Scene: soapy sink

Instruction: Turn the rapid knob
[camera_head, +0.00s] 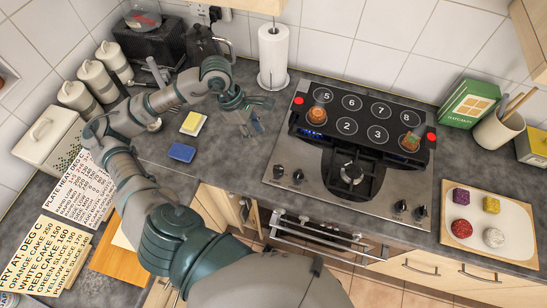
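The steel stove (305,197) stands on the counter right of centre. Two small dark knobs (288,174) are at its front left and two more knobs (410,209) at its front right. A larger round piece (352,172), a burner or knob, is in the middle. I cannot read a label marking which knob is rapid. My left gripper (259,112) is over the counter just left of the stove, apart from the knobs. Its fingers are spread and hold nothing. My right gripper is not in view.
A black numbered panel (364,115) with two food pieces covers the stove's back. A paper towel roll (273,50) stands behind my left gripper. Yellow (193,123) and blue (181,152) sponges lie left. A tray (515,225) with several food pieces is at right.

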